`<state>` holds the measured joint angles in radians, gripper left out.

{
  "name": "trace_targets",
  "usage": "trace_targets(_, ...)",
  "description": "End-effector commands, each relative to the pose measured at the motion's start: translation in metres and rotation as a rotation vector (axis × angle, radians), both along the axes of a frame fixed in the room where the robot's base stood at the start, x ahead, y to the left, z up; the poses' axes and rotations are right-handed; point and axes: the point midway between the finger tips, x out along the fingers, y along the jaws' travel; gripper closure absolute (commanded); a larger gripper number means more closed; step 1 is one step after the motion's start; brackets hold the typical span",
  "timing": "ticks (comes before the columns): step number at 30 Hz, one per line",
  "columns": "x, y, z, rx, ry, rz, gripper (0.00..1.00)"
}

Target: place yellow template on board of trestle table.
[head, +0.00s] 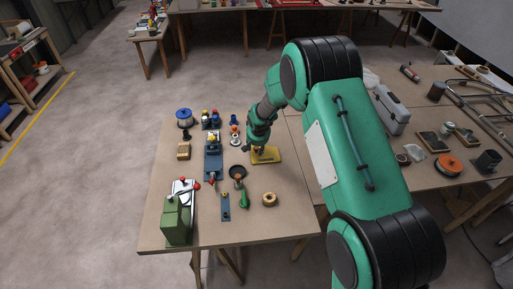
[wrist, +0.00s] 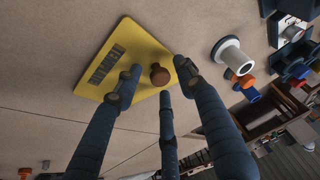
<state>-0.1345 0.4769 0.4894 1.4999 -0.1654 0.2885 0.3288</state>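The yellow template (head: 268,156) lies flat on the wooden board of the trestle table (head: 165,212), near its right side. In the wrist view the template (wrist: 140,50) shows a dark printed label and a round brown knob (wrist: 159,75). My gripper (head: 257,148) is low over the template. In the wrist view its fingers (wrist: 158,80) are spread, with the knob between their tips and visible gaps on either side. Whether any finger touches the template cannot be told.
Left of the template stand a blue tool (head: 213,165), a dark round dish (head: 237,171) and a white spool (wrist: 232,55). A green machine (head: 177,218) is at the front left. A wooden ring (head: 270,199) lies in front. A second table with a grey toolbox (head: 391,110) adjoins right.

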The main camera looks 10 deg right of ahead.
Motion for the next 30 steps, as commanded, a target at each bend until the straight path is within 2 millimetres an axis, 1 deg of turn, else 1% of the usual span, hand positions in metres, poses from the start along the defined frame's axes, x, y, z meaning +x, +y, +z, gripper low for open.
trace_targets(5, 0.000, 0.000, 0.002, 0.000, 0.000, 0.000, 0.60)
trace_targets(11, -0.003, 0.000, 0.013, 0.000, -0.001, 0.000, 0.60)
trace_targets(17, -0.012, 0.000, 0.035, 0.000, -0.002, 0.000, 0.60)
trace_targets(27, -0.033, 0.000, 0.085, 0.000, -0.002, 0.000, 0.60)
trace_targets(30, -0.038, 0.000, 0.096, 0.000, -0.002, 0.000, 0.60)
